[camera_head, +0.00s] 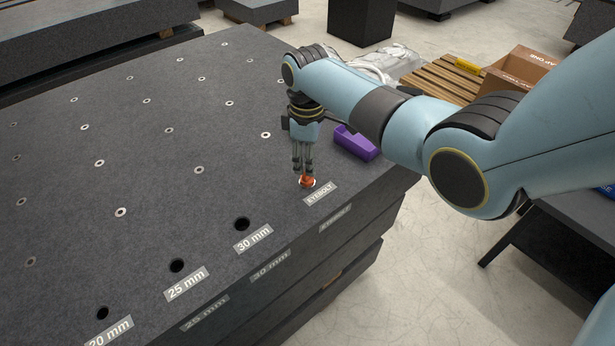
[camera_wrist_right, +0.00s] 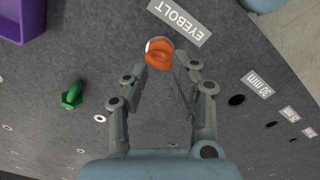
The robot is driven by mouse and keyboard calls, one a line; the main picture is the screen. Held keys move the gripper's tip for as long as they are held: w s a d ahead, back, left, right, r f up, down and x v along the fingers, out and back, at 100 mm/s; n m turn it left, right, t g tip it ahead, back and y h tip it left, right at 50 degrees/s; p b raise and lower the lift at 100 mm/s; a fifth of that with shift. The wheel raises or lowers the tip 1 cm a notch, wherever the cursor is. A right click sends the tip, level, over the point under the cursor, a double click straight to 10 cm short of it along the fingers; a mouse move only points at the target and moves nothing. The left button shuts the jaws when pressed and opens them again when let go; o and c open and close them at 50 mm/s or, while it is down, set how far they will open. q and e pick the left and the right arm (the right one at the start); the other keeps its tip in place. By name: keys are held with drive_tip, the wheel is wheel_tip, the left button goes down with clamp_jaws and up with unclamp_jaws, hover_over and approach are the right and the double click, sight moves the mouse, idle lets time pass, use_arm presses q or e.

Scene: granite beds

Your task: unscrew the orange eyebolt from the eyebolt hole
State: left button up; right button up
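The orange eyebolt (camera_head: 307,181) sits in a light-rimmed hole by the EYEBOLT label, near the right edge of the dark granite bed (camera_head: 205,200). My right gripper (camera_head: 303,170) points down right over it, with its fingertips at the eyebolt's top. In the right wrist view, the eyebolt (camera_wrist_right: 158,56) shows between the tips of my right gripper (camera_wrist_right: 161,63). The fingers are a small gap apart; whether they touch the eyebolt cannot be told. My left gripper is in neither view.
A purple bin (camera_head: 357,142) stands on the bed just right of the gripper. In the right wrist view, a green object (camera_wrist_right: 72,96) stands on the bed near it. Dark holes labelled 30 mm (camera_head: 242,223) and 25 mm (camera_head: 176,265) line the near edge. The bed's left part is clear.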

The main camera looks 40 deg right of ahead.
drive_tip(key=m, duration=0.3)
drive_tip(key=shift+f, duration=0.15)
clamp_jaws()
idle(0.3)
